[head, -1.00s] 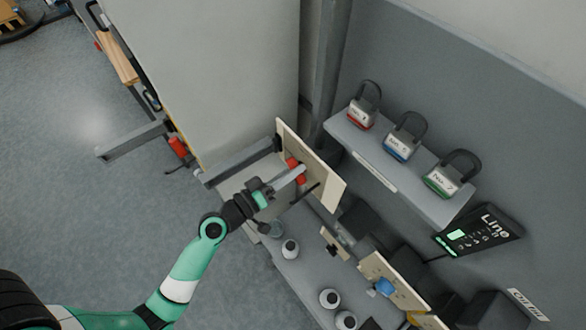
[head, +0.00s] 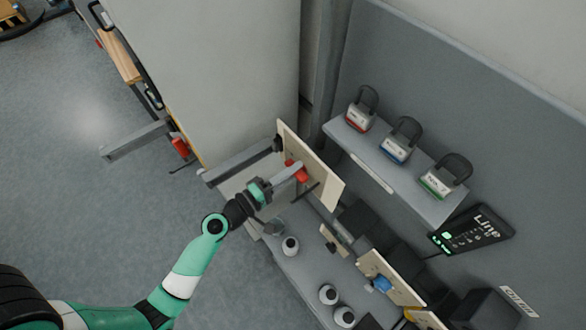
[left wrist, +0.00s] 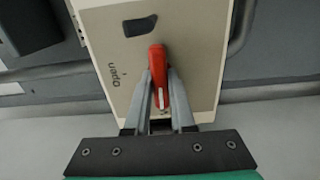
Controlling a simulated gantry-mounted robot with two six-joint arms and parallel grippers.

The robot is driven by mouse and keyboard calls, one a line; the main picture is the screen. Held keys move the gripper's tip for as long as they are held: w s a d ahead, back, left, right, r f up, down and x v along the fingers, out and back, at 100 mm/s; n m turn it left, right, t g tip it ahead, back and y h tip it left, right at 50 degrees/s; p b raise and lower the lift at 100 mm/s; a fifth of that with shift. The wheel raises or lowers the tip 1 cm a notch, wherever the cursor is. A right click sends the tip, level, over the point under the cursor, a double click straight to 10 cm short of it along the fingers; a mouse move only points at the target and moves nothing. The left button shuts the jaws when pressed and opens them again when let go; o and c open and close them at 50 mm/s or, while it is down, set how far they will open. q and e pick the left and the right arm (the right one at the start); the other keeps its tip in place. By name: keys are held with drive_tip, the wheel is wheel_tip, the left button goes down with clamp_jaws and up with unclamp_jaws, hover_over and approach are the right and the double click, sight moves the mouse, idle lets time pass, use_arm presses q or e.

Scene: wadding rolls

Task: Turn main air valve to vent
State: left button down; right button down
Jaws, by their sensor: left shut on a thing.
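The main air valve's red handle (left wrist: 157,62) stands out from a cream panel (left wrist: 202,62) in the left wrist view. The panel bears the word "Open", seen upside down, and a dark fitting (left wrist: 139,25). In the head view the red handle (head: 301,173) shows on the cream panel (head: 325,187) at the end of the bench. My left gripper (left wrist: 160,90) is shut on the red handle, one finger on each side; in the head view my left gripper (head: 293,172) reaches the panel from the left. The right gripper is out of view.
A shelf (head: 345,140) with red, blue and green padlocks (head: 402,141) is right of the panel. A bench below holds several white round items (head: 290,246) and a second panel with a blue knob (head: 381,284). A dark "Line" display (head: 472,231) hangs at right.

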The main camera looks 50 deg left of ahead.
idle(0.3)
use_arm(q)
drive_tip(key=c, duration=0.8)
unclamp_jaws()
drive_tip(key=shift+o, duration=0.2)
drive_tip(key=s+b, duration=0.2)
drive_tip(key=s, duration=0.9)
drive_tip(key=shift+s+a+b, duration=0.15)
drive_tip(key=shift+s+b, duration=0.15)
drive_tip(key=shift+b, duration=0.1)
